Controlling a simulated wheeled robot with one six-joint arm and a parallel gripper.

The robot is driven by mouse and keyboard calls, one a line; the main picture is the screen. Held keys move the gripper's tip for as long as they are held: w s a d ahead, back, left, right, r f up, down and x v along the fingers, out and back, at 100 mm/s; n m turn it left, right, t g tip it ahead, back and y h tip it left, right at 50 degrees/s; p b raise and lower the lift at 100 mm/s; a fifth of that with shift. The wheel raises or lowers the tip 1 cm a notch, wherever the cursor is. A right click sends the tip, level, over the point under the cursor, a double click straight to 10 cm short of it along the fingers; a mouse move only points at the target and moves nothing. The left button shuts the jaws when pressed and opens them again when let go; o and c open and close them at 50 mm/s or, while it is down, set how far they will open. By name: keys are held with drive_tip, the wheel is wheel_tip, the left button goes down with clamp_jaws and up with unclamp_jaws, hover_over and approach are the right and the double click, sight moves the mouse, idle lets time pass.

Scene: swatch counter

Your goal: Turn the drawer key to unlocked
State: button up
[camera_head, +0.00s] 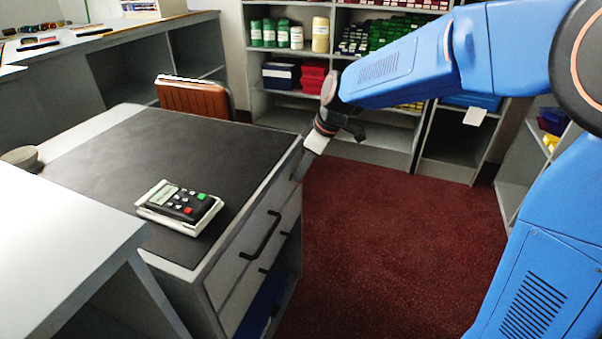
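The desk (160,140) has a dark top and a front with drawers. The upper drawer front (245,245) has a black bar handle (262,236), and a further handle shows below it. My gripper (304,168) is at the far right end of the desk front, pointing down and toward it, close to or touching the front edge. The gripper and wrist cover that end of the front, so I cannot see the drawer key or its lock. The fingers are too small and blurred to tell whether they are open or shut.
A calculator (180,207) lies on the desk top. A bowl (20,158) stands at its left edge. A brown chair (195,98) is behind the desk. Shelves with coloured goods (290,65) line the back. The red carpet (390,240) right of the desk is clear.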

drive_tip(key=shift+x, duration=1)
clamp_jaws()
drive_tip(key=shift+w, duration=0.1)
drive_tip(key=shift+w+d+f+m+g+y, duration=0.15)
drive_tip(key=shift+w+f+m+g+y, duration=0.25)
drive_tip(key=shift+m+g+y, duration=1.35)
drive_tip(key=shift+w+d+f+n+g+y, duration=0.15)
drive_tip(key=shift+w+f+n+g+y, duration=0.5)
drive_tip(key=shift+g, duration=2.45)
drive_tip(key=shift+w+d+f+m+g+y, duration=0.2)
drive_tip(key=shift+m+g+y, duration=1.1)
drive_tip(key=shift+g, duration=1.15)
drive_tip(key=shift+s+f+y, duration=0.1)
drive_tip(key=shift+s+y, duration=0.05)
drive_tip(key=shift+y, duration=0.15)
